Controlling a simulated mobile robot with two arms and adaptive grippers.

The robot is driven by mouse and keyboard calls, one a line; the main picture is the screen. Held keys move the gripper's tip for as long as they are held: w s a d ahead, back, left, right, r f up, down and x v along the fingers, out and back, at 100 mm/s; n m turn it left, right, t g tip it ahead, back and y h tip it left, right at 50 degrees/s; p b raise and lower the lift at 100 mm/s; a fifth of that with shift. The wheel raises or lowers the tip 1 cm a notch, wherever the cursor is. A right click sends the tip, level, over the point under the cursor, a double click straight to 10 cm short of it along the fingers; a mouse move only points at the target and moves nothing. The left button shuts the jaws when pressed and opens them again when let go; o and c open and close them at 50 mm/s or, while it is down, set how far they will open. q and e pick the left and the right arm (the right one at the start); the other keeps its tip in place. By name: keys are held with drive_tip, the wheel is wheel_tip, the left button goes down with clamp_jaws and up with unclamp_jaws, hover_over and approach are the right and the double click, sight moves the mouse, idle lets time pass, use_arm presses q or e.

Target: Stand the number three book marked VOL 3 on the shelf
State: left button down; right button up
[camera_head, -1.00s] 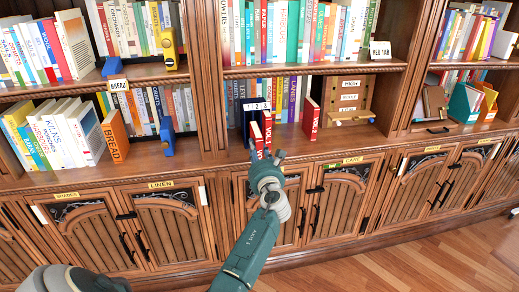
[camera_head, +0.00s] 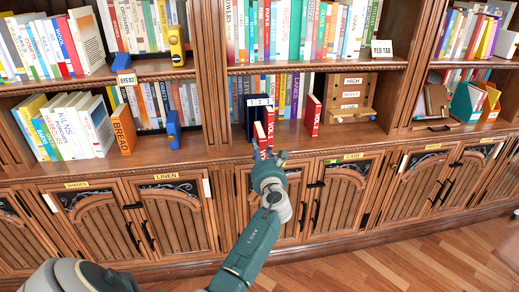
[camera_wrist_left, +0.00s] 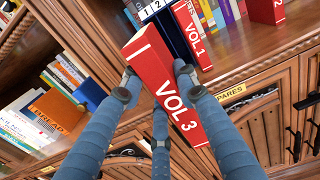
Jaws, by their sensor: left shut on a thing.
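My left gripper (camera_head: 268,157) is shut on the red VOL 3 book (camera_head: 260,138), in front of the middle shelf bay. In the left wrist view, the fingers (camera_wrist_left: 160,85) clasp the VOL 3 book (camera_wrist_left: 172,95), which is tilted, with its lettered spine facing the camera. The red VOL 1 book (camera_head: 270,120) stands on the shelf (camera_head: 345,134) just behind it, beside a dark blue holder (camera_head: 250,118) labelled 1 2 3. The red VOL 2 book (camera_head: 312,114) stands apart to the right. Whether VOL 3 touches the shelf cannot be told. My right gripper is not in view.
A wooden rack (camera_head: 351,98) with a HIGH label stands right of VOL 2. An orange BREAD book (camera_head: 123,130) and a blue object (camera_head: 173,130) stand in the left bay. The shelf between VOL 1 and VOL 2 is clear. Cupboards (camera_head: 340,200) lie below.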

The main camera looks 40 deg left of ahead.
use_arm(q)
drive_tip(key=shift+p+v, duration=0.9)
drive_tip(key=shift+v, duration=1.25)
drive_tip(key=p+v, duration=0.1)
drive_tip(key=v, duration=0.3)
drive_tip(key=shift+s+d+r, duration=0.1)
drive_tip(key=shift+r, duration=0.05)
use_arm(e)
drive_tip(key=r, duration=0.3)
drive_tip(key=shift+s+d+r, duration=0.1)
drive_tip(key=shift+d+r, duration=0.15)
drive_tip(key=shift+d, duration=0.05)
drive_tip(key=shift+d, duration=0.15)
